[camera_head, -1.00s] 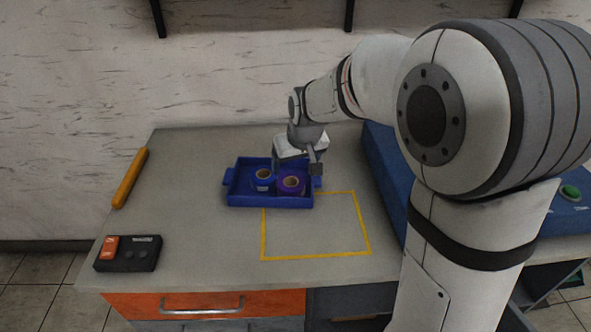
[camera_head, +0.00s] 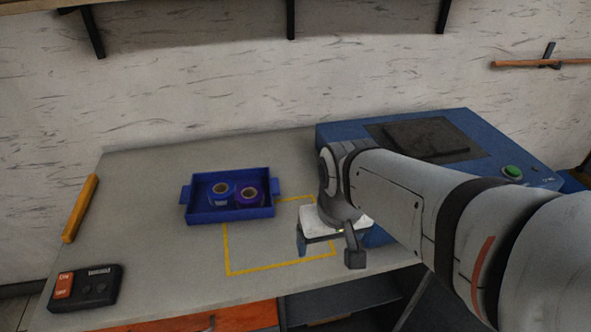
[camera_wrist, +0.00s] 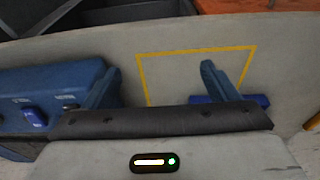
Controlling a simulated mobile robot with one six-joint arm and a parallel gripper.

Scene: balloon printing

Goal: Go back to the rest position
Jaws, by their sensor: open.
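My gripper (camera_head: 328,248) is open and empty in the head view. It hangs over the right part of the yellow taped outline (camera_head: 227,250), away from the tray. In the wrist view my two blue fingers (camera_wrist: 158,88) stand wide apart with nothing between them, and the yellow outline (camera_wrist: 196,54) lies below. The blue tray (camera_head: 205,216) sits on the table behind and left of the gripper. It holds a blue roll (camera_head: 221,195) and a purple roll (camera_head: 246,197) side by side. A corner of the tray shows in the wrist view (camera_wrist: 262,100).
A blue machine (camera_head: 475,177) with a green button (camera_head: 512,171) stands at the right, beside my arm. A black control box (camera_head: 98,288) and a yellow-orange bar (camera_head: 80,209) lie at the left of the grey table (camera_head: 155,250). The table's middle left is clear.

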